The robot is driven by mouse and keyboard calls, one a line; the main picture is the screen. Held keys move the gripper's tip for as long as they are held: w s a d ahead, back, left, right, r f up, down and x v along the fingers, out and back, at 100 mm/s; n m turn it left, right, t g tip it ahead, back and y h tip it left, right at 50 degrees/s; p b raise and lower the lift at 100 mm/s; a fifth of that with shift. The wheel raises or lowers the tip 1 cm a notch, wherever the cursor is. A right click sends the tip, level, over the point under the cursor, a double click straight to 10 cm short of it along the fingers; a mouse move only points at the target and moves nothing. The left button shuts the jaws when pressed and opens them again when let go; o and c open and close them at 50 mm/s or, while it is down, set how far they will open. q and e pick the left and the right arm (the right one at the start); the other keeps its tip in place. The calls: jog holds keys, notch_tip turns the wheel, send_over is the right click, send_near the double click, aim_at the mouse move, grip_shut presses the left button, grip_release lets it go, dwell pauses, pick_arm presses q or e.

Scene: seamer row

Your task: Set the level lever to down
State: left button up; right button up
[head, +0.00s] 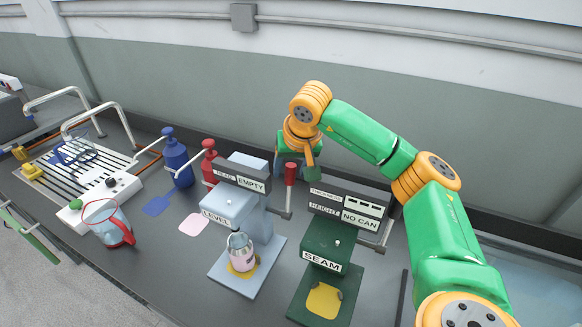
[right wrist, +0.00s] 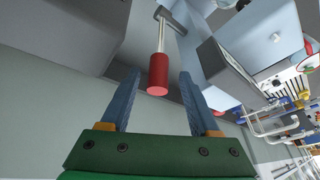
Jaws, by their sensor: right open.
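The level lever (head: 291,174) has a red grip on a metal rod and stands upright at the right side of the blue-grey LEVEL machine (head: 232,207). My right gripper (head: 299,168) is open at the red grip. In the right wrist view the red grip (right wrist: 158,75) shows in line with the gap between the two open fingers (right wrist: 160,98), near their tips. I cannot tell whether the fingers touch it. The LEVEL machine's sign reads EMPTY, and a can (head: 241,248) stands on its yellow pad. My left gripper is not in view.
The green SEAM machine (head: 325,248), with a NO CAN sign, stands close on the right, its own lever rod (head: 386,232) beside my right arm. A red bottle (head: 209,162), blue bottle (head: 176,158) and clear jug (head: 108,222) stand to the left. The wall is close behind.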

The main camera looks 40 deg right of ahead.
jog(key=shift+d+x, duration=0.2)
jog(key=shift+x, duration=1.05)
jog(key=shift+a+r, duration=0.1)
jog(key=shift+r, duration=0.05)
grip_shut()
